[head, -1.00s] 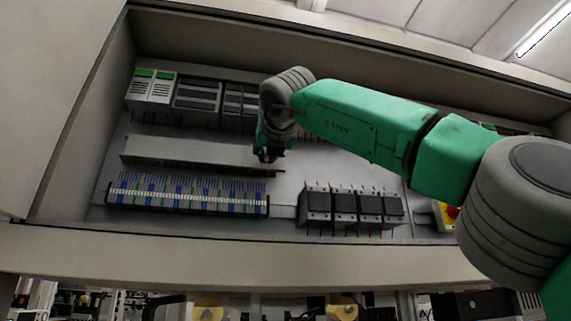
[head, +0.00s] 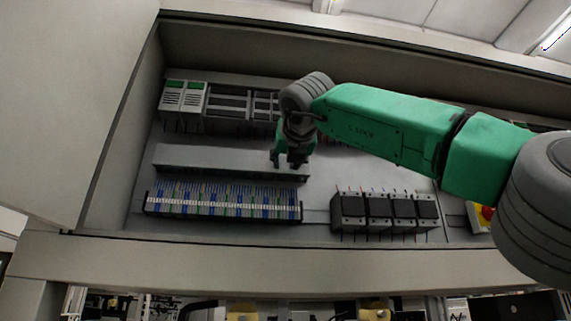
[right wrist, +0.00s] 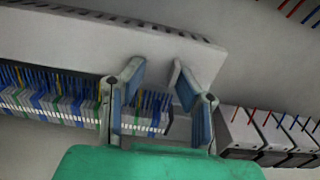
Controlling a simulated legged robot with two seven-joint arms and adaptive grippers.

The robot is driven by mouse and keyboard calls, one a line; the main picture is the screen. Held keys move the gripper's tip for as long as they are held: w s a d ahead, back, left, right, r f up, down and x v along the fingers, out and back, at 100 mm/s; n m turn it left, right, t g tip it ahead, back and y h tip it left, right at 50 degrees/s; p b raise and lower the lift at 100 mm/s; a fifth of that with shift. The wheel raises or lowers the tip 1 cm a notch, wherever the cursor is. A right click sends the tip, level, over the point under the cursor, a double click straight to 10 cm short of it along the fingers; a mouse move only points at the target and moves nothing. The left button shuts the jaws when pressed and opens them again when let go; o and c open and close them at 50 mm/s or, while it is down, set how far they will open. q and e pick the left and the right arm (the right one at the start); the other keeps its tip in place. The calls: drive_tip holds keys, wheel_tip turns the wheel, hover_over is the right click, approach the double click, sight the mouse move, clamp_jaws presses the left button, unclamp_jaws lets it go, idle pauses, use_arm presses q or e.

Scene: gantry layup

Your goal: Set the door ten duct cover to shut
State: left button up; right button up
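The duct cover (head: 215,160) is a long grey strip inside the cabinet, running above the row of terminal blocks. In the right wrist view it is the pale panel (right wrist: 65,42) with a slotted upper edge. I cannot tell how far it is open. My right gripper (head: 290,162) is at the strip's right end. In the right wrist view its two blue-padded fingers (right wrist: 157,72) are apart, with nothing visibly held between them. The fingertips overlap the strip's lower right part; I cannot tell whether they touch it. My left gripper is not in view.
Terminal blocks (head: 220,202) with blue and green parts sit just below the strip. Black-topped devices (head: 385,210) stand to the right, and grey modules (head: 182,100) at upper left. The cabinet's front ledge (head: 260,257) runs along the bottom. A large grey panel (head: 75,95) stands at left.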

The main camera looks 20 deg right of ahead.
drive_tip(key=d+v, duration=0.1)
drive_tip(key=v, duration=1)
drive_tip(key=shift+s, duration=0.5)
drive_tip(key=shift+a, duration=0.2)
drive_tip(key=shift+d, duration=0.15)
